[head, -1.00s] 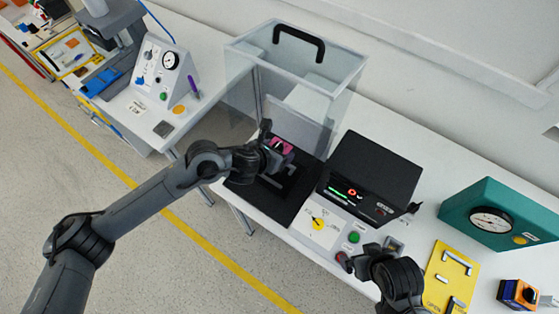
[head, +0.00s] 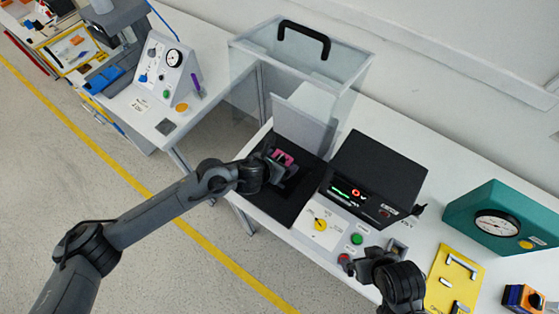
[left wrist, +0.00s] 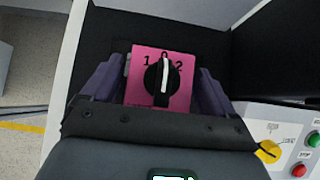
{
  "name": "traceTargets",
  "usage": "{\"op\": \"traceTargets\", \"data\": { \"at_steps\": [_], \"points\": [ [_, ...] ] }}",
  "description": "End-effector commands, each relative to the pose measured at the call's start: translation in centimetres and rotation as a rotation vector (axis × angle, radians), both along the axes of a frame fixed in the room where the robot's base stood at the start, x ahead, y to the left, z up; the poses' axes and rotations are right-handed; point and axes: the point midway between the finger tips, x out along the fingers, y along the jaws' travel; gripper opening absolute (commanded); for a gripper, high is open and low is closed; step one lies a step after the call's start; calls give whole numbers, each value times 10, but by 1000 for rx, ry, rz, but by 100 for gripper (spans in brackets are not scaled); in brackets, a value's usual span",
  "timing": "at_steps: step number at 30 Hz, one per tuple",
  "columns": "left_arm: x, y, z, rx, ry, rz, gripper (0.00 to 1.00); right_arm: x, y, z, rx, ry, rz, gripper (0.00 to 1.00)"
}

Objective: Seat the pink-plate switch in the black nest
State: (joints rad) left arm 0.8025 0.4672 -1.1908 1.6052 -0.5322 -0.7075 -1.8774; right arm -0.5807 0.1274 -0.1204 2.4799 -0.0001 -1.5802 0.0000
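The pink-plate switch (head: 284,156) is at my left gripper (head: 279,164), over the black mat. In the left wrist view the pink plate (left wrist: 144,98) faces the camera, with a black knob, white pointer and marks 1, 0 and 2. The fingers of my left gripper (left wrist: 163,88) flank the plate on both sides and appear shut on the switch. The black nest is mostly hidden beneath the gripper and switch, so I cannot tell whether the switch touches it. My right gripper (head: 366,262) is by the control panel's front; its opening is unclear.
The black mat (head: 262,206) lies before a clear box (head: 250,50) with a raised grey flap (head: 300,124). A black display unit (head: 378,165) and control panel (head: 318,237) stand to the right. A teal gauge box (head: 505,205) and yellow plate (head: 440,295) lie farther right.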

Motion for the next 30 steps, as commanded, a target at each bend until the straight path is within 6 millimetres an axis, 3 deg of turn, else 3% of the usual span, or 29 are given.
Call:
{"op": "traceTargets", "data": {
  "at_steps": [14, 30],
  "points": [
    [-3, 3, 5, -1, -1, 0, 98, 1, 1, 2, 5, -1, -5, 98],
    [-53, 38, 67, 1, -2, 0, 98, 1, 2, 18, 10, -2, -7, 98]
  ]
}}
